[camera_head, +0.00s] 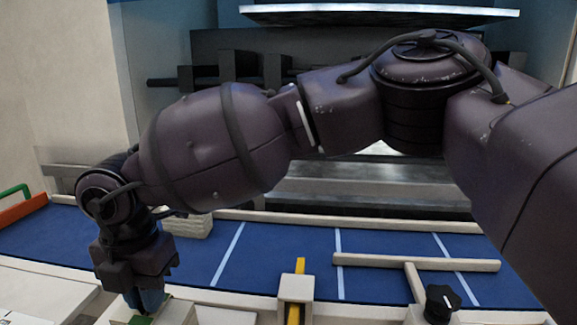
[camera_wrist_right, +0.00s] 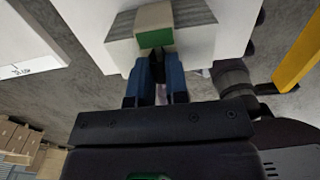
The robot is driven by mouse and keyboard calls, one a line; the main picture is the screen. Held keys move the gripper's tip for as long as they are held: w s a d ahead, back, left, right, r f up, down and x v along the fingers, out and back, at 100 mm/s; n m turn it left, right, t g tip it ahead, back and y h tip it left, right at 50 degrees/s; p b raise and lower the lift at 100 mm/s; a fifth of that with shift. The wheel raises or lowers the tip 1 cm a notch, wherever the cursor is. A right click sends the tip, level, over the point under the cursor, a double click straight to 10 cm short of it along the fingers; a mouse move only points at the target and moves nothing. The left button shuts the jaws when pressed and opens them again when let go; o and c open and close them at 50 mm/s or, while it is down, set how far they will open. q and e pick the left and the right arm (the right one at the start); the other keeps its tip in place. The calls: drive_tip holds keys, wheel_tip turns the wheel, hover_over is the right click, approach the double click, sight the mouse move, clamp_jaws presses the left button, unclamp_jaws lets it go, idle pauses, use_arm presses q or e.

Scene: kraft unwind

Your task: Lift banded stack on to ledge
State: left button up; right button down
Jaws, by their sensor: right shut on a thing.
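A small tan stack with a green band (camera_wrist_right: 155,38) is at the fingertips of my right gripper in the right wrist view. My right gripper (camera_head: 148,301) is at the lower left of the head view, pointing down at the front edge of the blue surface. Its blue fingers also show in the right wrist view (camera_wrist_right: 156,85), closed on the stack. In the head view only a bit of green (camera_head: 141,320) shows below the fingers; the rest is hidden or cut off. I cannot tell whether the stack touches what is under it. My left gripper is not in view.
A blue surface (camera_head: 265,255) with white lines and pale rails (camera_head: 415,262) runs across. A pale block (camera_head: 187,226) stands behind my right gripper. A holder with a yellow strip (camera_head: 299,266) and a black knob (camera_head: 440,303) are to the right.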

drive_tip(key=shift+f, duration=0.2)
idle(0.5)
drive_tip(key=c, duration=1)
unclamp_jaws()
drive_tip(key=shift+c, duration=0.2)
